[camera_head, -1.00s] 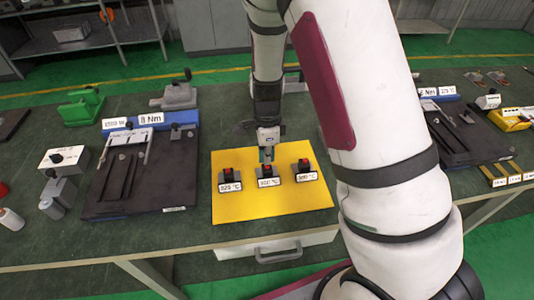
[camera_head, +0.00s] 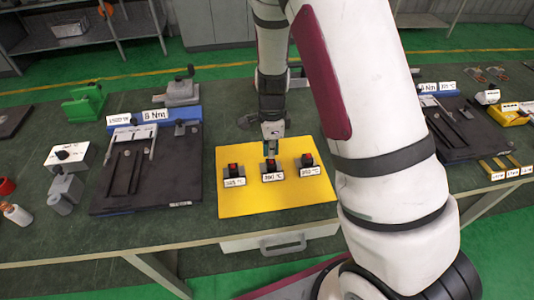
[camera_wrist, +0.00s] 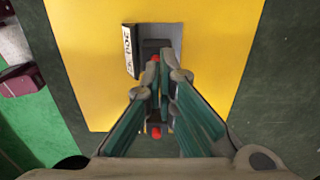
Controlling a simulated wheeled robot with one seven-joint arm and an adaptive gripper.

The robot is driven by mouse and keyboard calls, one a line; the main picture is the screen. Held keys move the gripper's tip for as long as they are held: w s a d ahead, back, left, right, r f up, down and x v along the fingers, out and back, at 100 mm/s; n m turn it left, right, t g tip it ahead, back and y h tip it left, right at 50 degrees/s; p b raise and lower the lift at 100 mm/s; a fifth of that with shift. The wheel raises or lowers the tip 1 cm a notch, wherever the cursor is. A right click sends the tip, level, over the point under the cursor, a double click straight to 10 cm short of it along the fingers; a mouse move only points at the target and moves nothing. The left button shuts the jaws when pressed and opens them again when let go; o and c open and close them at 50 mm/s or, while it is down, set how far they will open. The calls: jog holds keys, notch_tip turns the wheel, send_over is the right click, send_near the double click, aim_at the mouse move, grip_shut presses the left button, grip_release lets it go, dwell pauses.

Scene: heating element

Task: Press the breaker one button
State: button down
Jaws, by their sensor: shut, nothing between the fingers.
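Three black breakers with red buttons stand in a row on a yellow board (camera_head: 240,204): the left breaker (camera_head: 234,170), middle breaker (camera_head: 271,168) and right breaker (camera_head: 308,163). Each has a white label at its front; the temperatures on them are hard to read. My gripper (camera_head: 270,153) is shut and empty, pointing down just behind and above the middle breaker. In the wrist view its fingertips (camera_wrist: 166,70) are beside a red button (camera_wrist: 155,57); contact cannot be told. A second red button (camera_wrist: 155,132) shows partly behind the fingers.
A black fixture with a blue back (camera_head: 145,170) is left of the board. Another dark fixture (camera_head: 462,130) is at the right, past my arm. A green vise (camera_head: 85,103), a grey vise (camera_head: 178,92) and small bottles (camera_head: 17,213) are also on the table.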

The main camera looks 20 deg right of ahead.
aim_at(271, 160)
notch_tip(271, 160, up, 12)
jog(key=shift+f, duration=0.2)
dwell(0.4)
jog(key=s+a+r+n+t+y, duration=0.1)
jog(key=s+r+n, duration=0.4)
jog(key=r, duration=0.2)
jog(key=s+a+r+n+t, duration=0.1)
jog(key=s+r+n+t, duration=0.1)
jog(key=s+r+n, duration=0.45)
jog(key=s+r+n+t+h, duration=0.1)
jog(key=s+r+n+t, duration=0.1)
jog(key=s+r+n, duration=0.5)
jog(key=s+n, duration=0.1)
jog(key=s, duration=0.2)
jog(key=shift+s+a+n+t, duration=0.2)
jog(key=shift+n+t, duration=0.1)
jog(key=shift+n, duration=0.05)
jog(key=shift+r, duration=0.1)
